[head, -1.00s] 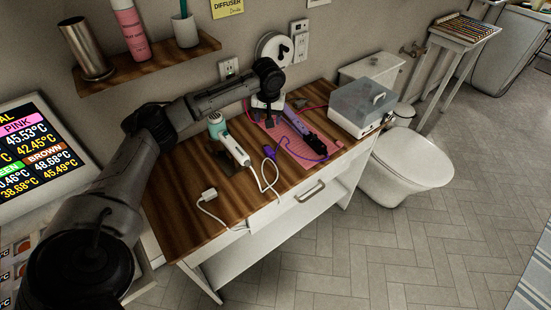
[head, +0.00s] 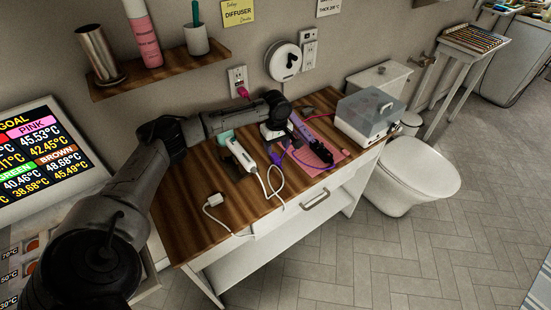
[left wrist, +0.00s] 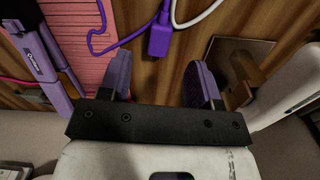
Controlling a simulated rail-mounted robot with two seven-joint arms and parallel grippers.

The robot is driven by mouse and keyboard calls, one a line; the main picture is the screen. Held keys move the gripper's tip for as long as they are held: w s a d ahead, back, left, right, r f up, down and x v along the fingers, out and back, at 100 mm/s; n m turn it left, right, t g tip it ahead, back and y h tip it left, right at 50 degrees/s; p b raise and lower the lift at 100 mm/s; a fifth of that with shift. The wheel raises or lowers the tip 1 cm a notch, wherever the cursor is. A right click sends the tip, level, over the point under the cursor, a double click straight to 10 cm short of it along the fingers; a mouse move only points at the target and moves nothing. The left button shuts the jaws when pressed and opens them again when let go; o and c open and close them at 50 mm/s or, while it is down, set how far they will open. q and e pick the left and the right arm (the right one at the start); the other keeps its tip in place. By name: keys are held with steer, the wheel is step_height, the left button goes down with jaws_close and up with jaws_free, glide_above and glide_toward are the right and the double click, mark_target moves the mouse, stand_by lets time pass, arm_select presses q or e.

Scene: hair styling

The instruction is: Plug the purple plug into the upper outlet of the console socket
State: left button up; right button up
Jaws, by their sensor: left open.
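The purple plug (head: 275,157) lies on the wooden console top. In the left wrist view the purple plug (left wrist: 160,38) lies just beyond the fingers, its purple cord running off behind it. My left gripper (head: 275,135) is low over the console, close to the plug. In the left wrist view my left gripper (left wrist: 160,78) has its two fingers apart, with nothing between them. The console socket (head: 237,77) is on the wall behind my left arm. A pink plug (head: 243,92) sits in its lower outlet; the upper outlet looks empty. My right gripper is out of view.
A purple hair straightener (head: 313,143) lies on a pink mat (head: 315,163). A white-and-teal appliance (head: 240,154) lies left of the plug, and a white plug (head: 215,199) lies nearer the front. A clear-lidded box (head: 368,112) stands on the right. A shelf (head: 160,68) hangs above my arm.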

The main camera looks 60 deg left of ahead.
mark_target(277, 158)
arm_select(q)
steer(key=shift+d+f+p, duration=0.1)
steer(key=shift+f+p, duration=0.6)
steer(key=shift+f, duration=2.5)
steer(key=c, duration=1)
steer(key=shift+r, duration=0.1)
